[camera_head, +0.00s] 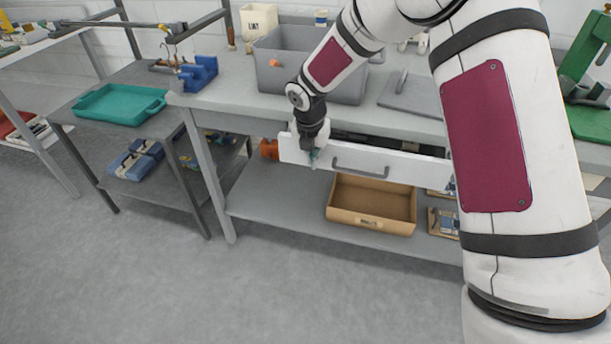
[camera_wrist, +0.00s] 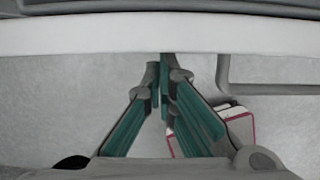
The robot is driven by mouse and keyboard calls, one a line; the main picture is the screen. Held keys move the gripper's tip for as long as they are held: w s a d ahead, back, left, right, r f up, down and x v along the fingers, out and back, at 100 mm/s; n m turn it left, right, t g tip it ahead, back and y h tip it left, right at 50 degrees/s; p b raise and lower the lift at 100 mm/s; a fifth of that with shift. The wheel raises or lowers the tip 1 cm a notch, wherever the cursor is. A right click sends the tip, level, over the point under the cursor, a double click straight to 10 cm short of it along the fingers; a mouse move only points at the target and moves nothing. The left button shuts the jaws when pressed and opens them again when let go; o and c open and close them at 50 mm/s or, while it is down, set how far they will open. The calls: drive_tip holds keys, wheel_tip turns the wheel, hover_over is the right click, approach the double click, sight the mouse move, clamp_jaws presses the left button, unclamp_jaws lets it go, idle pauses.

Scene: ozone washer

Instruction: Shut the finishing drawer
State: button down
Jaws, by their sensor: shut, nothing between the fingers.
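The drawer (camera_head: 405,167) has a white front under the grey workbench, with a dark bar handle (camera_head: 360,172). Its front stands out from the bench, with a dark gap behind its top edge. In the wrist view the drawer front (camera_wrist: 110,36) crosses the top as a pale band, with the handle (camera_wrist: 224,75) to the right. My gripper (camera_head: 314,157) is at the left part of the front, left of the handle. Its green fingers (camera_wrist: 164,75) are closed together and empty, at or just before the front. I cannot tell whether they touch it.
A tan tray (camera_head: 372,222) sits on the lower shelf below the drawer. A grey bin (camera_head: 272,75) and a grey plate (camera_head: 410,95) are on the bench top. A teal tray (camera_head: 118,104) is on the left table. The floor (camera_head: 250,295) in front is clear.

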drive_tip(key=shift+w+d+b, duration=0.2)
drive_tip(key=shift+w+d, duration=0.05)
drive_tip(key=shift+w, duration=0.55)
drive_tip(key=shift+w+d+b, duration=0.2)
drive_tip(key=shift+w+d, duration=0.1)
drive_tip(key=shift+w, duration=0.55)
drive_tip(key=shift+w+d+b, duration=0.2)
drive_tip(key=shift+w+d, duration=0.05)
drive_tip(key=shift+w, duration=0.55)
